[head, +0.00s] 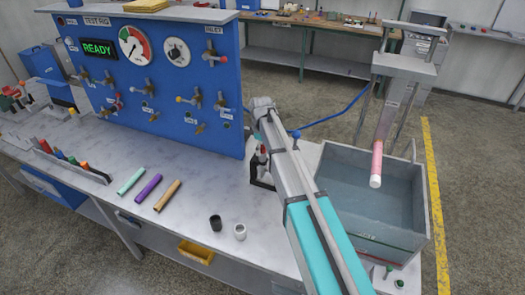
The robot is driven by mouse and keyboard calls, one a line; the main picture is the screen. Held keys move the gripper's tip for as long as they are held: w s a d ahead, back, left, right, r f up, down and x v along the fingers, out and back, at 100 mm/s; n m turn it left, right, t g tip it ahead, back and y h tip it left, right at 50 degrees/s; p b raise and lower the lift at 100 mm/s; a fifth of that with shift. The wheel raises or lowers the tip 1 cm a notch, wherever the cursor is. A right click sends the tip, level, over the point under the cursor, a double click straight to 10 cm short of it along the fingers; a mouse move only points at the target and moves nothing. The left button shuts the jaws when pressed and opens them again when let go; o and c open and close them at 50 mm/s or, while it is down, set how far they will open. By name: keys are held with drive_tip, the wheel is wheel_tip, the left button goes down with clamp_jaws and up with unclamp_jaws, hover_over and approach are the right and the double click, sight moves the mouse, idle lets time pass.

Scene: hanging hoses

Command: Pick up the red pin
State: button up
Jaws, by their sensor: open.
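A red-pink rod with a pale end (376,165) is the only red rod-like thing I clearly make out. My gripper (262,182) is open, low over the bench in front of the blue panel, left of the tub and apart from the red-pink rod. My arm partly hides it, and a small red patch shows beside it.
A black cup (216,223) and a white cup (240,231) stand near the front edge. The grey tub (415,205) is at right. Coloured-handled tools (72,160) stand at left.

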clamp_jaws()
drive_tip(key=shift+r, duration=0.2)
idle(0.4)
wheel_tip(320, 180, up, 10)
drive_tip(key=p, duration=1)
drive_tip(key=shift+f, duration=0.2)
idle(0.5)
